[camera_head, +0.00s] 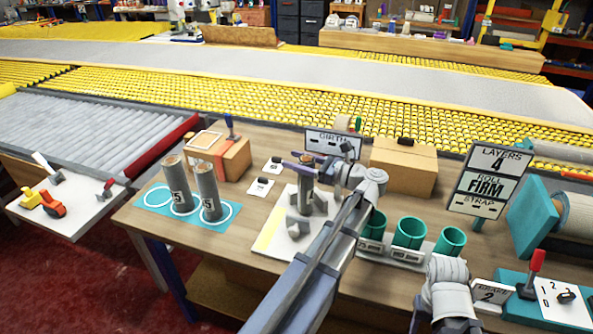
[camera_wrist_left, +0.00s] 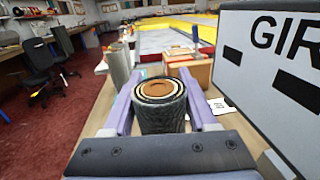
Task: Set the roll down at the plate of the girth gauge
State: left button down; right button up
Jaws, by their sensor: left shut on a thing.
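My left gripper (camera_head: 306,166) is shut on a dark grey roll (camera_head: 304,188), held upright. In the left wrist view its two purple fingers stand either side of the roll (camera_wrist_left: 160,108), whose round end shows a brown centre with pale rings. The roll is over the white plate (camera_head: 273,238) of the girth gauge, among grey blocks (camera_head: 298,226). I cannot tell whether its bottom touches the plate. The GIRTH sign (camera_head: 333,144) stands just behind and also shows in the left wrist view (camera_wrist_left: 268,75).
Two grey rolls (camera_head: 207,192) stand on a teal mat (camera_head: 158,197) to the left. Cardboard boxes (camera_head: 403,167) stand behind. Green cups (camera_head: 410,232) and the LAYERS sign (camera_head: 486,180) are to the right. Bare table shows left of the plate.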

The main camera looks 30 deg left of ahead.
pick_arm(q)
jog(key=shift+f, duration=0.5)
jog(key=shift+f, duration=0.1)
jog(key=shift+c, duration=1)
grip_release()
jog(key=w+d, duration=0.1)
jog(key=d, duration=1.1)
jog(key=shift+w, duration=0.1)
